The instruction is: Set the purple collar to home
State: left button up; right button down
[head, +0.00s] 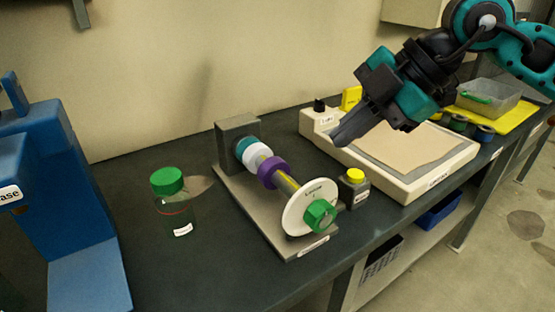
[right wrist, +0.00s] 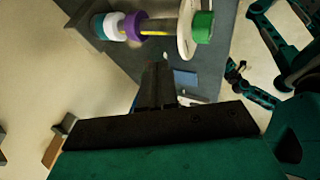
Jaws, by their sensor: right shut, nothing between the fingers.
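The purple collar (head: 271,171) sits around the shaft of the screw expeller, between the white collar (head: 256,156) and the round white end disc (head: 309,207). A teal collar (head: 244,146) is farther back, by the grey upright block (head: 238,132). A green hex knob (head: 320,214) is at the front end. The purple collar also shows in the right wrist view (right wrist: 135,26). My right gripper (head: 340,137) is shut and empty, above and to the right of the expeller, apart from the collar. It also shows in the right wrist view (right wrist: 156,70). My left gripper is out of view.
A green-lidded jar (head: 174,205) stands left of the expeller, and a small yellow-capped bottle (head: 354,188) stands right of it. A cream tray device (head: 420,177) is behind my right gripper. A blue machine (head: 70,210) is at far left.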

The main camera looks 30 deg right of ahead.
send_near(291, 179)
jog(key=shift+m, duration=0.4)
jog(key=a+f, duration=0.4)
jog(key=shift+w+a+f, duration=0.15)
jog(key=shift+w+f, duration=0.05)
jog(key=shift+w, duration=0.2)
jog(key=w+p, duration=0.1)
jog(key=w, duration=0.2)
jog(key=shift+w+a+r, duration=0.1)
jog(key=shift+r, duration=0.05)
jog(key=shift+w, duration=0.4)
